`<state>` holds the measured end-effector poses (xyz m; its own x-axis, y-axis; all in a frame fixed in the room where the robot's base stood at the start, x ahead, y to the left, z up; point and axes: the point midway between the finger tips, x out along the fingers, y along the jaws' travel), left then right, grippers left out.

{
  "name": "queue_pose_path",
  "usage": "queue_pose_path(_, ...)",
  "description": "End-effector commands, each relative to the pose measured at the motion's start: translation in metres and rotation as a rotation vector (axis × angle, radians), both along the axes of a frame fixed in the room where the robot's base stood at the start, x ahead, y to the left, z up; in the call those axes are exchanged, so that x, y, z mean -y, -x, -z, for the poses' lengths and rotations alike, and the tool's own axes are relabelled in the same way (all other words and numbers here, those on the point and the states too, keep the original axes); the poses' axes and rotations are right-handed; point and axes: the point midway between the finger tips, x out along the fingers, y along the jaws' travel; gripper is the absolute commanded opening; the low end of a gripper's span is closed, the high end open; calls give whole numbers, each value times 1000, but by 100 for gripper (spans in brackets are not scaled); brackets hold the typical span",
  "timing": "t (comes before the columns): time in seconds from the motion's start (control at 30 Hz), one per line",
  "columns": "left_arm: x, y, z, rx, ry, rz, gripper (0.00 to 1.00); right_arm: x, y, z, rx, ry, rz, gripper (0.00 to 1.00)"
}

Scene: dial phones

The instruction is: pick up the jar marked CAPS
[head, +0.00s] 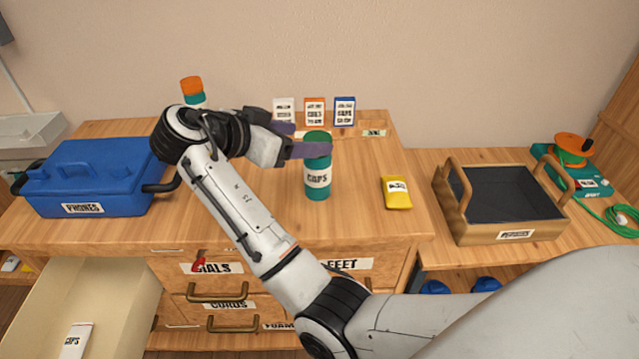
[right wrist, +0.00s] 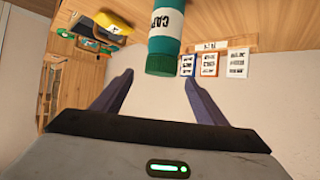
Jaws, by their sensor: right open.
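The jar marked CAPS (head: 317,180) is green with a white label and stands upright on the wooden chest top. In the right wrist view the jar (right wrist: 165,45) shows upside down, ahead of the fingertips and roughly between their lines. My right gripper (head: 305,150) is at the jar's upper left side in the head view, with one purple finger across the front of the jar's top. In the right wrist view my right gripper (right wrist: 158,83) is open with nothing between its fingers. My left gripper is in neither view.
A blue PHONES box (head: 95,165) stands left. An orange-topped green jar (head: 192,90) is behind my arm. Small cards (head: 314,110) stand at the back. A yellow packet (head: 397,193) lies right of the jar. A wooden tray (head: 500,233) is farther right. A drawer (head: 115,290) is open at lower left.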

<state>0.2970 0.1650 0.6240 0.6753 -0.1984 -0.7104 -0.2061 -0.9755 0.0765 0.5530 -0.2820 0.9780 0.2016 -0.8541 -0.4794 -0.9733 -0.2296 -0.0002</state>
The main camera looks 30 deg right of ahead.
Motion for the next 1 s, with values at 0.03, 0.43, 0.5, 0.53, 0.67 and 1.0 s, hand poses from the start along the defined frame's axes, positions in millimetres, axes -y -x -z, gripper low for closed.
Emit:
queue_pose_path(0.03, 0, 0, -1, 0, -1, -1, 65, 8, -1, 3, -2, 3, 3, 66)
queue_pose_path(0.43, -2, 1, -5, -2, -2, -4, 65, 45, -10, 25, -1, 2, -1, 66)
queue_pose_path(0.5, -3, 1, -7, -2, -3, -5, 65, 54, -12, 29, -3, 3, -1, 66)
queue_pose_path(0.53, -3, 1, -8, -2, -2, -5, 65, 58, -13, 31, -2, 4, -1, 66)
queue_pose_path(0.67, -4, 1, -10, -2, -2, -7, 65, 74, -17, 41, -1, 3, -2, 66)
queue_pose_path(1.0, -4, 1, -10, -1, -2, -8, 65, 80, -19, 46, 0, 0, -4, 56)
